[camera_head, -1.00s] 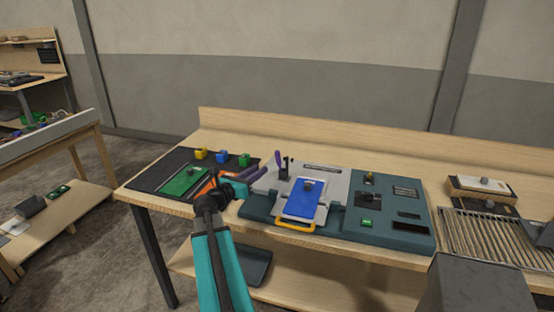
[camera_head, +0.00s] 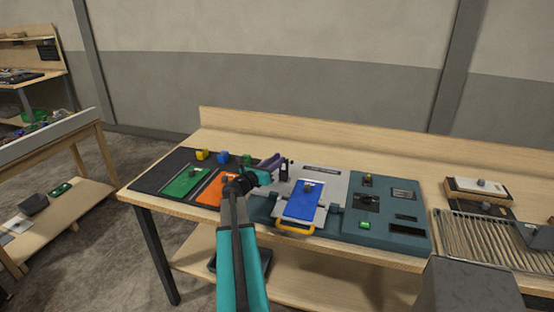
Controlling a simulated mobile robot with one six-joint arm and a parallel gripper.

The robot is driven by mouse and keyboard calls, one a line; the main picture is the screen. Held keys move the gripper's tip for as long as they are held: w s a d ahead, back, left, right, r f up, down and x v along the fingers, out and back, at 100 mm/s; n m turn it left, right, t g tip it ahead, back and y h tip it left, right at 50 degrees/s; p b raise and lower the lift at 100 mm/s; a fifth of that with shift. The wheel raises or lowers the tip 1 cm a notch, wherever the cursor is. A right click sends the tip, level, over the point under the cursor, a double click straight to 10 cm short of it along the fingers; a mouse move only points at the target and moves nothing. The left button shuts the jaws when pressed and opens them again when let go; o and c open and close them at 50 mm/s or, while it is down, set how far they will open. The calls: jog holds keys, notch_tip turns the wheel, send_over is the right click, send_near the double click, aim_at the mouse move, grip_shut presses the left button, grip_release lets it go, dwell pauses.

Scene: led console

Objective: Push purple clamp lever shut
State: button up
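The console (camera_head: 385,228) stands on the bench, with a light grey plate and a blue panel (camera_head: 303,201) with a yellow handle at its front.
Left of the console a dark mat (camera_head: 150,180) holds a green plate (camera_head: 186,183) and an orange plate (camera_head: 215,190), with yellow, blue and green blocks behind. A wire rack (camera_head: 475,235) is at the right. My arm hides part of the bench front.

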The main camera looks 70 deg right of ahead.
jog(key=shift+x, duration=1)
